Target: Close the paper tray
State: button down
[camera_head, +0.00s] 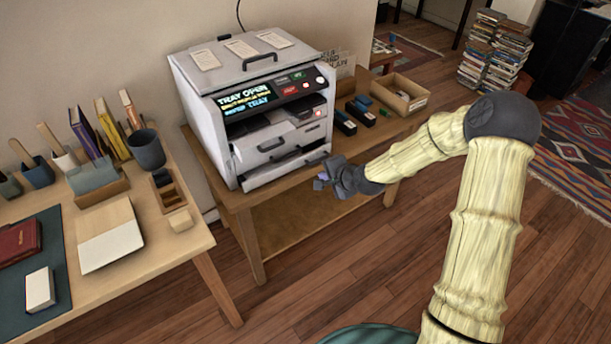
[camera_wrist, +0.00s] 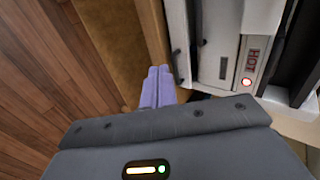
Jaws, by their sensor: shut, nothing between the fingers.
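A grey-white printer (camera_head: 205,108) stands on a wooden table, its display (camera_head: 247,95) reading "TRAY OPEN". On its front, a drawer with a dark handle (camera_head: 272,146) juts out, and a lower panel (camera_head: 284,170) sits beneath it. I cannot tell for sure which is the paper tray. My gripper (camera_head: 322,180) is just right of and in front of the lower panel. In the wrist view its purple fingers (camera_wrist: 157,84) are together and empty, beside a white printer part (camera_wrist: 222,45) marked "HOT". Contact is not clear.
Right of the printer are dark staplers (camera_head: 345,121) and a wooden tray (camera_head: 398,93). A desk (camera_head: 147,245) with books, a cup (camera_head: 146,149) and a notepad stands at the left. Open wooden floor (camera_head: 330,265) lies in front. Book stacks (camera_head: 495,50) stand far right.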

jog(key=s+a+f+t+y+b, duration=0.3)
jog(key=s+b, duration=0.2)
jog(key=shift+s+a+f+t+b, duration=0.25)
jog(key=shift+s+f+t+b, duration=0.05)
jog(key=shift+s+b, duration=0.1)
jog(key=shift+w, duration=0.1)
jog(key=b, duration=0.2)
send_near(282, 172)
jog(key=x, duration=0.5)
jog(key=shift+a+f, duration=0.2)
jog(key=shift+w+a, duration=0.3)
jog(key=shift+w, duration=0.1)
jog(key=shift+w, duration=0.15)
